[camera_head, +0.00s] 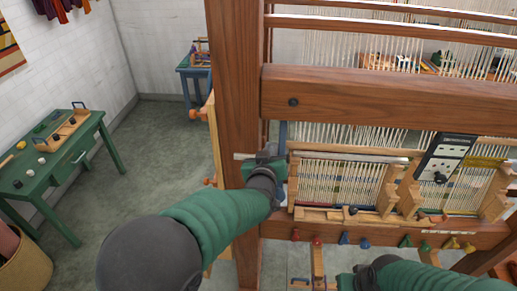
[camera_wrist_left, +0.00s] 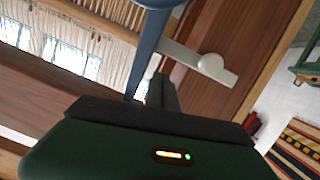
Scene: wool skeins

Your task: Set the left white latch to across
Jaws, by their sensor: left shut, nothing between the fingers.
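The white latch (camera_head: 243,156) is a pale strip on the left wooden post. It lies roughly level across the post in the head view, its right part hidden by my left gripper. In the left wrist view the latch (camera_wrist_left: 190,58) shows a round knob near its free end. My left gripper (camera_head: 274,163) is shut and empty, just right of the latch. Its dark fingers (camera_wrist_left: 160,92) are near the latch's inner end; I cannot tell whether they touch. My right gripper's green hand (camera_head: 345,283) shows at the bottom edge; its fingers are unclear.
A blue upright bar (camera_head: 283,135) stands close beside my left gripper. The loom's thick wooden beam (camera_head: 390,95) crosses above it. Framed weavings (camera_head: 335,182) and coloured pegs (camera_head: 317,240) are to the right. A green table (camera_head: 60,165) stands far left, with open floor between.

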